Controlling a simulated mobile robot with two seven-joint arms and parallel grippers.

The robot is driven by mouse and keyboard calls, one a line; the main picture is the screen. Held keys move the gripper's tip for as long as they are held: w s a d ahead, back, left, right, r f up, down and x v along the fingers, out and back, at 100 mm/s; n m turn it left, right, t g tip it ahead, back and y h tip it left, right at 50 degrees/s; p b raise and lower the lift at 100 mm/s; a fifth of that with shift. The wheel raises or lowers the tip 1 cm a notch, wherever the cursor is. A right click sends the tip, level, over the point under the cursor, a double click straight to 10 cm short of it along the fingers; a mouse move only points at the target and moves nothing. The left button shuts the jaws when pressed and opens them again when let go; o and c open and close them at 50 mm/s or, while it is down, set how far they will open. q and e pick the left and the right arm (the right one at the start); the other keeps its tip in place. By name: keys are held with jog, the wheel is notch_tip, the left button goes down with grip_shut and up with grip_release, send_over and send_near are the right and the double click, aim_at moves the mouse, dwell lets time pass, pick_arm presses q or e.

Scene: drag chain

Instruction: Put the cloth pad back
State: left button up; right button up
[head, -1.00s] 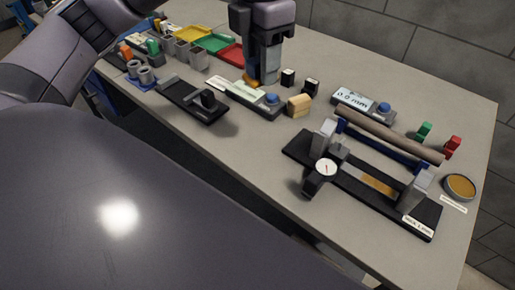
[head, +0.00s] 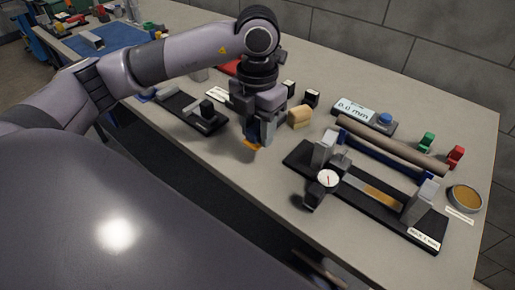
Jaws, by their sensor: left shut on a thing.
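My left gripper (head: 255,138) points down over the bench, left of the black gauge fixture (head: 370,200). A round tin (head: 465,197) with an orange-brown inside stands at the right edge of the bench, by a white label. My right gripper is not in view.
The fixture carries a dial gauge (head: 328,179) and two grey uprights. A brown roll (head: 390,135) lies behind it. A tan block (head: 300,116), a display box (head: 352,110), and green (head: 427,142) and red (head: 456,156) clips stand around. Bare bench lies left of the fixture.

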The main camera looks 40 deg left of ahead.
aim_at(258, 162)
pick_arm(q)
jog(key=shift+f, duration=3.1)
jog(key=shift+f, duration=0.1)
jog(key=shift+f, duration=0.15)
jog(key=o, duration=0.9)
jog(key=shift+o, duration=0.2)
jog(key=shift+r, duration=0.2)
notch_tip(258, 162, up, 12)
jog(key=shift+r+b, duration=0.1)
jog(key=shift+b, duration=0.25)
